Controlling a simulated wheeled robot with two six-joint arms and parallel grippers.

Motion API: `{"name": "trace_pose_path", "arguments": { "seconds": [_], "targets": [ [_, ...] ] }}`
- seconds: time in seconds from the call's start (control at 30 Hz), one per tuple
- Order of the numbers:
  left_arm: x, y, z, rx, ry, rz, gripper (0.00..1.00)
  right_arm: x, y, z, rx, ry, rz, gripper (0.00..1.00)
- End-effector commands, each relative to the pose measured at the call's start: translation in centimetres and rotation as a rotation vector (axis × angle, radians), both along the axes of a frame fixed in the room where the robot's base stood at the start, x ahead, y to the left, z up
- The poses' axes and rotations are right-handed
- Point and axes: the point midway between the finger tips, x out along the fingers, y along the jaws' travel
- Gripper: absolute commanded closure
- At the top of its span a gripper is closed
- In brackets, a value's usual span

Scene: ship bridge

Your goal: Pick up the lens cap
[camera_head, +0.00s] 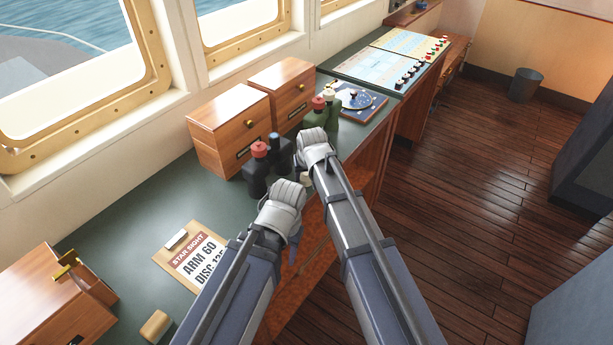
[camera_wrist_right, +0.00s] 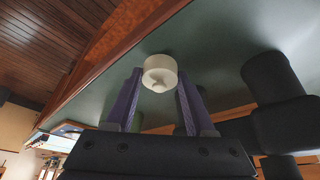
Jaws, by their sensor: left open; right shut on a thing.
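A small cream round cap with a nub on its face, apparently the lens cap (camera_wrist_right: 160,72), is between the two purple fingers of my right gripper (camera_wrist_right: 160,98) in the right wrist view. The right gripper is shut on it, over or near the green desk top. In the head view, a bit of the cap (camera_head: 305,178) shows just below my right gripper (camera_head: 313,150). My left gripper (camera_head: 284,205) is lower, beside the desk's front edge. It is open, its fingers mostly hidden by its own wrist.
Dark bottles (camera_head: 257,172) with red and blue tops stand left of the grippers, and green bottles (camera_head: 316,115) stand behind. Wooden boxes (camera_head: 229,125) line the window side. A star sight card (camera_head: 188,252) lies at lower left.

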Motion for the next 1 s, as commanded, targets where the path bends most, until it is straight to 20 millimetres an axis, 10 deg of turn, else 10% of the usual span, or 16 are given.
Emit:
{"name": "trace_pose_path", "arguments": {
  "seconds": [0.5, 1.0],
  "targets": [
    [0.0, 0.0, 8.0, 0.000, 0.000, -0.002, 0.50, 0.0, 0.0, 8.0, 0.000, 0.000, 0.000, 0.97],
    [0.0, 0.0, 6.1, 0.000, 0.000, -0.001, 0.50, 0.0, 0.0, 6.1, 0.000, 0.000, 0.000, 0.97]
  ]
}}
